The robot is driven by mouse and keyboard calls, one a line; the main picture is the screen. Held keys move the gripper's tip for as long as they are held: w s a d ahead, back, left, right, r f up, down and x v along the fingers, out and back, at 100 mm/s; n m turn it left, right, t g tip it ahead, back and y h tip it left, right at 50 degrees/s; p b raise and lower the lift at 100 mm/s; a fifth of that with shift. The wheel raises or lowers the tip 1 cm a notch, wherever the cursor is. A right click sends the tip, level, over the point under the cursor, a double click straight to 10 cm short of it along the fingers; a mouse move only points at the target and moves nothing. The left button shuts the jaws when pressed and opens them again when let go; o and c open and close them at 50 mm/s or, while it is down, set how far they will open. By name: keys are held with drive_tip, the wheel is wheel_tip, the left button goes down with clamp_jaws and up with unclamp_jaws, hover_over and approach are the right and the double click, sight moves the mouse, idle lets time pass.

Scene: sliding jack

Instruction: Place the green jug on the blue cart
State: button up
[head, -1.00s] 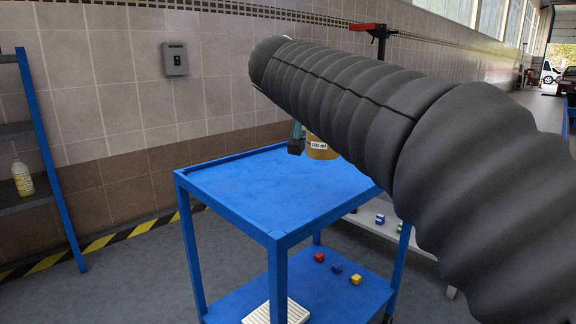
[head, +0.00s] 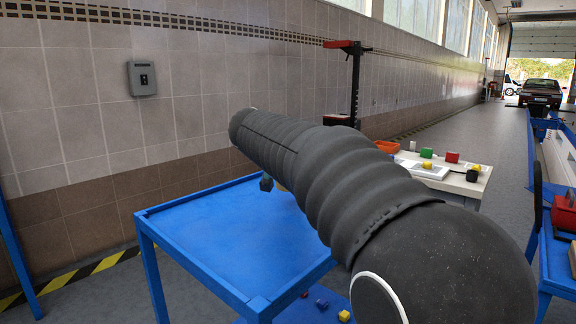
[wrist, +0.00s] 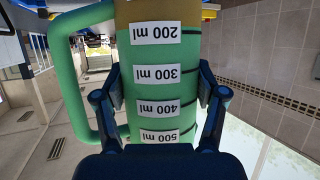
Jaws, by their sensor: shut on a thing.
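The green jug (wrist: 155,88) fills the middle of the wrist view. It has a green handle on the left, white labels from 200 ml to 500 ml and a yellowish-brown part at the top of the picture. My gripper (wrist: 160,92) is shut on its body, one finger on each side. In the head view my arm hides most of the jug; only a small yellowish bit (head: 281,187) shows beside the dark gripper tip (head: 266,183). The blue cart (head: 215,240) stands below, its top shelf bare where visible. I cannot tell whether the jug touches it.
Small coloured blocks (head: 321,303) lie on the cart's lower shelf. A white table (head: 460,186) with an orange bowl (head: 387,146) and several blocks stands behind my arm. A tiled wall (head: 90,110) runs behind the cart. A blue rack post (head: 18,260) is at the left.

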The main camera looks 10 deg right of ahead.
drive_tip(key=shift+w+d+f, duration=0.15)
drive_tip(key=shift+w+f, duration=0.2)
drive_tip(key=shift+w, duration=0.1)
drive_tip(key=shift+f, duration=1.9)
drive_tip(key=shift+f+b, duration=0.2)
drive_tip(key=shift+b, duration=0.1)
drive_tip(key=o, duration=1.5)
drive_tip(key=shift+o, duration=0.2)
drive_tip(key=shift+r, duration=0.1)
drive_tip(key=shift+r+p, duration=0.15)
drive_tip(key=shift+p, duration=0.15)
drive_tip(key=shift+s+a, duration=0.2)
drive_tip(key=shift+s, duration=0.1)
drive_tip(key=b+v, duration=0.1)
drive_tip(key=v, duration=1)
drive_tip(key=shift+b, duration=0.4)
